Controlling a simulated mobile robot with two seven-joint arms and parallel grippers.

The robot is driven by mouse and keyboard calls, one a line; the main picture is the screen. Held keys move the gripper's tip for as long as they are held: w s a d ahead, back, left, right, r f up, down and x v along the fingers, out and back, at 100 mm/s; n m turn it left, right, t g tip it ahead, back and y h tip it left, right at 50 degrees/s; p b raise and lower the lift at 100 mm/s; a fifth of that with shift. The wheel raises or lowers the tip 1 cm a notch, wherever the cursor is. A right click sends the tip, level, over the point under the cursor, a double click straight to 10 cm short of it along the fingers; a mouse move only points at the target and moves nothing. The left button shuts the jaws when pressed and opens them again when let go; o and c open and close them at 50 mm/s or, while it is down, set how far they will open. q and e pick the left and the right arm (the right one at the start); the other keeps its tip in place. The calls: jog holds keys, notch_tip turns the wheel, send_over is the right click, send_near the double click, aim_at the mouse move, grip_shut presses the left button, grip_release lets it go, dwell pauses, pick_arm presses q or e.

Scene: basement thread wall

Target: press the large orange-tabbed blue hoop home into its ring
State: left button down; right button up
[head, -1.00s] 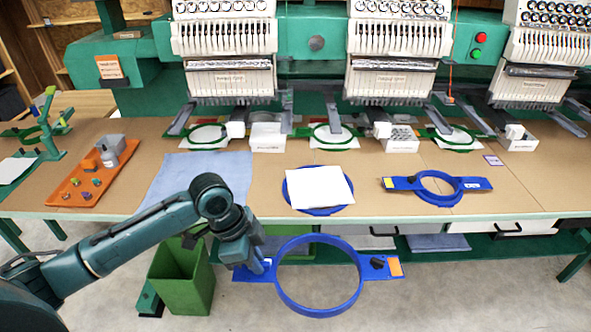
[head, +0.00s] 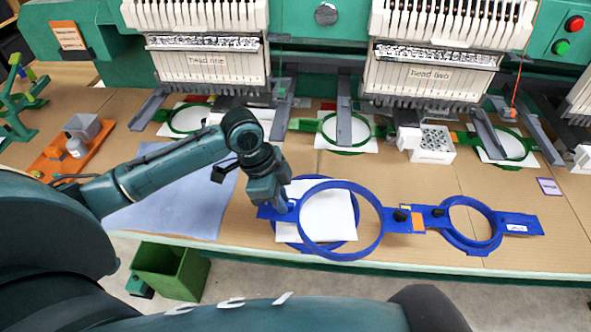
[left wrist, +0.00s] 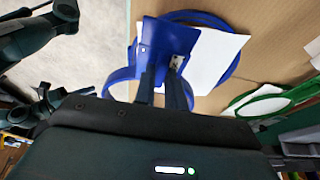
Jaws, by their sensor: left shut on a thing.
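The large blue hoop (head: 378,236) with the orange tab (head: 418,222) is in my left gripper (head: 282,208), held by its left tab. In the head view it overlaps the blue ring (head: 283,236) with white cloth (head: 318,219) on it, offset to the right. A gap in height between hoop and ring cannot be judged exactly. In the left wrist view the fingers are shut on the blue hoop's tab (left wrist: 160,45), and the ring with cloth (left wrist: 215,55) lies beyond. My right gripper is not in view.
A smaller blue hoop (head: 447,232) lies to the right, close to the orange tab in the picture. Green hoops (head: 345,148) sit under the machine heads behind. A blue-grey cloth (head: 170,200) and an orange tray (head: 60,160) lie left. A green bin (head: 170,270) stands below the table edge.

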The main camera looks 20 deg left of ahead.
pick_arm(q)
jog(key=shift+w+a, duration=0.1)
jog(key=shift+w, duration=0.35)
jog(key=shift+w+a+f, duration=0.1)
jog(key=shift+a+f, duration=0.05)
jog(key=shift+a, duration=0.3)
jog(key=shift+w+a+f, duration=0.1)
jog(key=shift+a, duration=0.35)
jog(key=a, duration=0.1)
jog(key=w+a+f, duration=0.1)
jog(key=a, duration=0.1)
jog(key=w+a, duration=0.1)
jog(key=shift+a+f, duration=0.15)
jog(key=shift+f, duration=0.15)
jog(key=shift+w+a+f+b, duration=0.25)
jog(key=shift+a+f+b, duration=0.15)
jog(key=shift+f, duration=0.4)
jog(key=shift+a, duration=0.1)
jog(key=shift+a+f+p, duration=0.2)
jog(key=shift+f+p, duration=0.05)
jog(key=shift+p, duration=0.05)
jog(key=shift+b+x, duration=0.35)
jog(key=shift+x, duration=0.5)
jog(key=shift+a+p, duration=0.15)
jog(key=shift+p, duration=0.3)
